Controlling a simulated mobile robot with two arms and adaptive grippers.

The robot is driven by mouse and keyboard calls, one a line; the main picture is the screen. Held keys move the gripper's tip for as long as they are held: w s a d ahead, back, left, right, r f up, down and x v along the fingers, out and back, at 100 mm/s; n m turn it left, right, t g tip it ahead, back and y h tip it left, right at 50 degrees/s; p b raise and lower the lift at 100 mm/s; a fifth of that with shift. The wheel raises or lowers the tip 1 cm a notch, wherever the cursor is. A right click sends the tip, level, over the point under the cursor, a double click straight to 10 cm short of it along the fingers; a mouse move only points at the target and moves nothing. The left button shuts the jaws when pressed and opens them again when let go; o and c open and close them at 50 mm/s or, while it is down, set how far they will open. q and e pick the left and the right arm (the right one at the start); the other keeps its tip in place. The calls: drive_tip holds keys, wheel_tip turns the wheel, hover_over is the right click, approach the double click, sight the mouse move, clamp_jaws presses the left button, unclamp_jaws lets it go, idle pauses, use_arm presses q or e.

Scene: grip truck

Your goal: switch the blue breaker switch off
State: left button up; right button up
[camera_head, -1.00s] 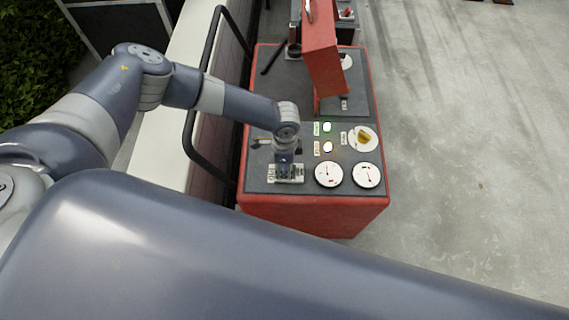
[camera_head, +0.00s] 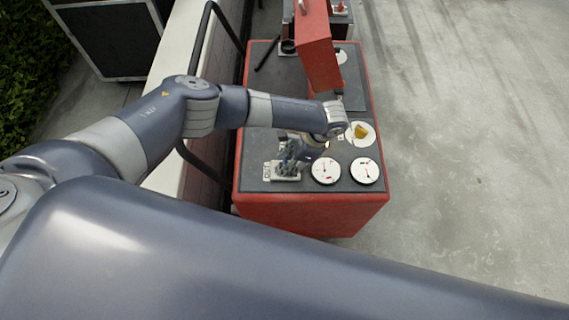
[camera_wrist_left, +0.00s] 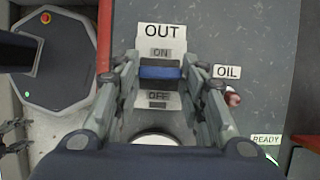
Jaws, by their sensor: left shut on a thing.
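The blue breaker switch (camera_wrist_left: 160,73) shows in the left wrist view as a blue bar on a pale plate, between an ON label above and an OFF label below. My left gripper (camera_wrist_left: 160,66) has a finger on each side of the bar and is shut on it. In the head view my left gripper (camera_head: 287,160) reaches down at a slant from the right to the switch plate (camera_head: 270,172). The gripper hides most of the switch there, and I cannot tell its tilt. My right gripper does not show.
The red console (camera_head: 310,212) has two white gauges (camera_head: 326,171) right of the switch and a yellow knob (camera_head: 361,131) on a white dial behind. A raised red cover (camera_head: 320,60) stands further back. A black rail (camera_head: 208,40) runs along the left side. Concrete floor is clear at right.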

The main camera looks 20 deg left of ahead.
use_arm(q)
drive_tip(key=shift+w+d+f+y+b, duration=0.1)
drive_tip(key=shift+d+f+y+b, duration=0.3)
drive_tip(key=shift+y+b, duration=0.55)
drive_tip(key=shift+d+r+g+y+b, duration=0.15)
drive_tip(key=shift+r+g+y+b, duration=0.15)
drive_tip(key=shift+b, duration=0.25)
drive_tip(key=o, duration=1.1)
drive_tip(key=shift+c, duration=0.2)
drive_tip(key=shift+d+r, duration=0.1)
drive_tip(key=v, duration=1.1)
drive_tip(key=shift+r, duration=0.35)
